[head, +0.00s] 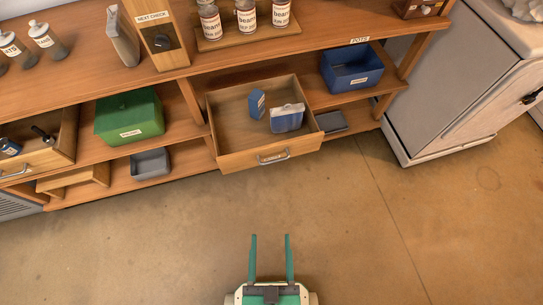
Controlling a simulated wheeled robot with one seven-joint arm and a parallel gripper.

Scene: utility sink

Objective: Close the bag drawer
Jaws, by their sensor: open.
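The drawer (239,162) is a wooden box pulled out from the middle of the shelf unit. It has a metal handle (273,157) with a label at its front. Inside it lie a small blue box (257,103) and a blue and white bag-like packet (287,118). The label on the drawer is too small to read. My gripper (270,238) has two green fingers, apart and empty. It is over the floor, in front of the drawer and clear of the handle.
Another drawer (50,157) stands open at the left. A green box (129,117), a grey tray (150,164) and a blue bin (351,68) sit on the shelves. A pale cabinet (448,85) stands at the right. The floor (180,240) around my gripper is clear.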

